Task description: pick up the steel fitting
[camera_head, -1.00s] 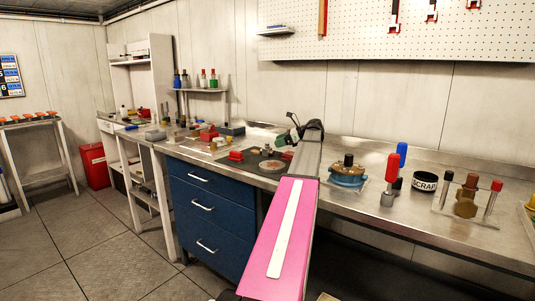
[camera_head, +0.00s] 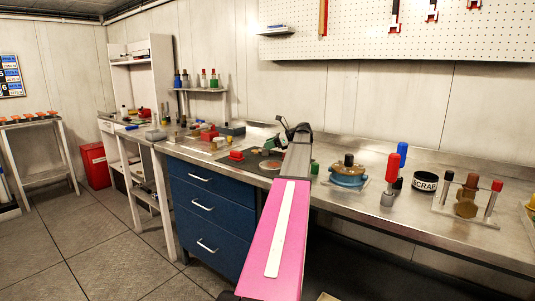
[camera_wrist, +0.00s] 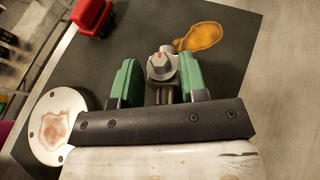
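The steel fitting (camera_wrist: 161,64) shows in the wrist view as a grey hex-headed piece with a small red mark. It lies between the two green fingers of my gripper (camera_wrist: 158,76), near their tips.
The wrist view shows a dark mat (camera_wrist: 110,55), an amber patch (camera_wrist: 201,37), a red block (camera_wrist: 91,17) and a round stained metal disc (camera_wrist: 58,127). In the head view, a blue-based valve (camera_head: 348,175) stands right of my arm on the bench.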

